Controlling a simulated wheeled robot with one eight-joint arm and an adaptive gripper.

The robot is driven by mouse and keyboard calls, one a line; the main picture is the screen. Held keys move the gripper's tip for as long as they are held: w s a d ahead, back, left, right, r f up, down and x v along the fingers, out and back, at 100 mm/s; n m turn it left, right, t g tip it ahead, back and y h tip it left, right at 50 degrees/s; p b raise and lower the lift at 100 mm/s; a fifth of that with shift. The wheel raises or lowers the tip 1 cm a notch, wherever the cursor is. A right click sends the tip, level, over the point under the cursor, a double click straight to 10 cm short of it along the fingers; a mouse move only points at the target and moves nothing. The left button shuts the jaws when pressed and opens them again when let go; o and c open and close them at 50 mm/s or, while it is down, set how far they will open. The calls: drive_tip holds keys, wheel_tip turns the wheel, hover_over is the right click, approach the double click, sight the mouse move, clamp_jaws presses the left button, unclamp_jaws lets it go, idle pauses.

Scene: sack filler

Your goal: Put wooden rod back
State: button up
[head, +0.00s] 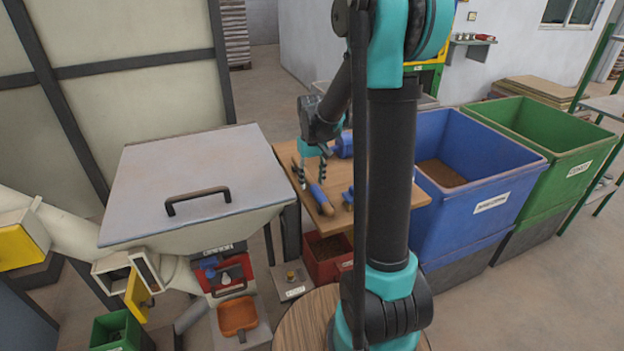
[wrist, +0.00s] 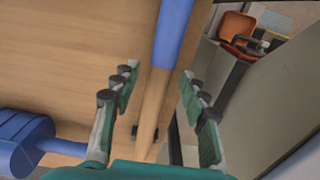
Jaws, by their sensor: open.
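The wooden rod (wrist: 154,105), with a blue section at one end (wrist: 174,30), lies along the edge of the wooden table (wrist: 70,60) in the wrist view. In the head view the rod (head: 318,196) is on the small table, just below my gripper (head: 312,172). My gripper is open, with one finger on each side of the rod in the wrist view (wrist: 160,78); neither finger visibly touches it. Small dark pieces (wrist: 145,133) show beside the rod's wooden part; I cannot tell what they are.
A blue scoop-like object (wrist: 22,143) lies on the table left of the rod in the wrist view. A lidded hopper (head: 200,170) stands left of the table. Blue (head: 470,190) and green (head: 560,145) bins stand at right. A red bin (head: 330,268) sits below the table.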

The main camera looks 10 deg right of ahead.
sight(312, 182)
drive_tip(key=shift+r, duration=0.1)
wheel_tip(312, 182, up, 13)
idle(0.5)
